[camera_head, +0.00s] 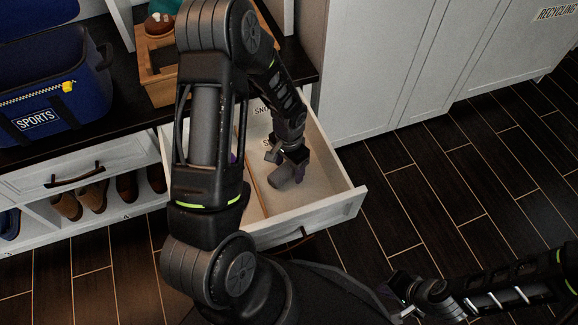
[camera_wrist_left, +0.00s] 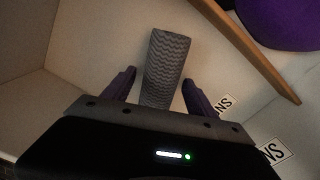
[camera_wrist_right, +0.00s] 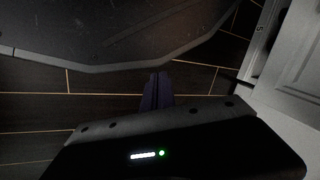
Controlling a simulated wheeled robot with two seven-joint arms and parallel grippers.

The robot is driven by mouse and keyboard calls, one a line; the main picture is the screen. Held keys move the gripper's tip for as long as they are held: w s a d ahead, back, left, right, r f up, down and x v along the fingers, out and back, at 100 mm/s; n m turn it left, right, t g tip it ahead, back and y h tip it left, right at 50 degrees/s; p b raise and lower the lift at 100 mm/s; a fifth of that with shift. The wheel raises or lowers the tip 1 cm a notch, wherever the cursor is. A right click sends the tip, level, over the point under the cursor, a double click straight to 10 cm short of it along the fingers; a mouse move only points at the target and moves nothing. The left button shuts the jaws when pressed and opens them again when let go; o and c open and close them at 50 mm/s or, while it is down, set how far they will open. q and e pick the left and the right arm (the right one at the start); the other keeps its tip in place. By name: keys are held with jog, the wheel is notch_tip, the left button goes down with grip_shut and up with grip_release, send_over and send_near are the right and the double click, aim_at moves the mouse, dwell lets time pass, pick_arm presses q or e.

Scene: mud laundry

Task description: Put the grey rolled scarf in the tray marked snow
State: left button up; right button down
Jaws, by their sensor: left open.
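The grey rolled scarf (camera_head: 283,177) lies in the right part of the open drawer (camera_head: 335,207). In the left wrist view the patterned grey scarf (camera_wrist_left: 165,65) lies between the spread fingers of my left gripper (camera_wrist_left: 160,88). In the head view my left gripper (camera_head: 280,158) is low over the drawer at the scarf; I cannot tell whether the fingers touch it. A label starting with "SN" (camera_head: 261,110) shows at the drawer's back, partly hidden by my arm. A tray marked snow cannot be made out in full. My right gripper (camera_head: 402,288) is empty and its fingers (camera_wrist_right: 157,90) are together.
A wooden divider (camera_wrist_left: 250,45) splits the drawer; a purple item (camera_wrist_left: 285,20) lies beyond it. A blue sports bag (camera_head: 45,95) and a wooden box (camera_head: 158,85) stand on the bench. Shoes (camera_head: 92,197) sit below. Open dark floor (camera_head: 450,190) lies to the right.

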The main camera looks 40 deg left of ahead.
aim_at(289, 166)
pick_arm(q)
notch_tip(289, 166, up, 12)
jog(key=p, duration=0.3)
jog(key=shift+p, duration=0.3)
jog(key=shift+r, duration=0.15)
